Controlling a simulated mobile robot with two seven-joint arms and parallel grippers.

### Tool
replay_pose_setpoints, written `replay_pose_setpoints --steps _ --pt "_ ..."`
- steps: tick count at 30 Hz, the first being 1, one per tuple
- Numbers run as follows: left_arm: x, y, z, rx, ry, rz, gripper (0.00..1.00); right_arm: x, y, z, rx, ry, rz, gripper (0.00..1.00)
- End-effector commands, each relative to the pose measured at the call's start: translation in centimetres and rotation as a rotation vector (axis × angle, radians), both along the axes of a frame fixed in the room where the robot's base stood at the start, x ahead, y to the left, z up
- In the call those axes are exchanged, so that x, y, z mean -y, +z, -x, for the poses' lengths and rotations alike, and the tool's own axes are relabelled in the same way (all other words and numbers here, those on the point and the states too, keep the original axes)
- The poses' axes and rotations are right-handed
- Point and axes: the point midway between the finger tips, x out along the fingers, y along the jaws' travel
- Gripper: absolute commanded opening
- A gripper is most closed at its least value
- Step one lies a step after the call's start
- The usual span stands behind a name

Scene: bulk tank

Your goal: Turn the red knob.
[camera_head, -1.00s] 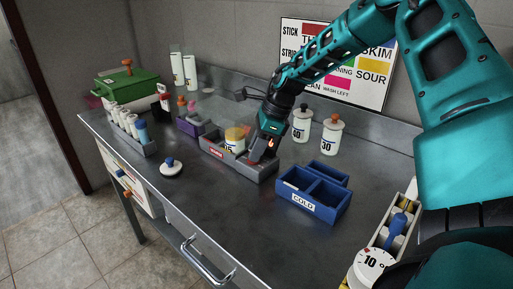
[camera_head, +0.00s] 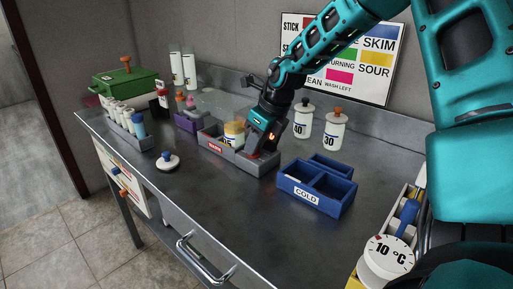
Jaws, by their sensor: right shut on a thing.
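My right gripper (camera_head: 257,146) reaches down into the right part of the grey box with a red "WARM" label (camera_head: 228,151). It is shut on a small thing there. A bit of red (camera_head: 252,156) shows at its fingertips, which looks like the red knob. The fingers hide most of it, so its angle cannot be told. A jar with a yellow lid (camera_head: 234,133) stands in the box just left of the gripper. My left gripper is not in view.
A blue "COLD" box (camera_head: 309,196) stands right of the grey box. Two white jars (camera_head: 303,120) stand behind. A white dial reading 10 °C (camera_head: 388,256) is at the lower right. A green box (camera_head: 131,88) and a vial rack (camera_head: 128,133) are at left. The front middle is clear.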

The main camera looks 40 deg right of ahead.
Motion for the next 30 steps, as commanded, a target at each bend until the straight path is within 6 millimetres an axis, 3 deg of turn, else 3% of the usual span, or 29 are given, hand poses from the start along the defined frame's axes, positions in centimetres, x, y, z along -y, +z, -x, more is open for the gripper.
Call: replay_pose_setpoints --steps 13,30 --pt "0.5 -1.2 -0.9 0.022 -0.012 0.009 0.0 -0.3 -0.4 0.0 0.002 -0.37 0.002 0.0" --pt "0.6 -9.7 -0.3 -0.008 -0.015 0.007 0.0 -0.6 -0.6 -0.1 0.002 -0.763 -0.002 0.0"
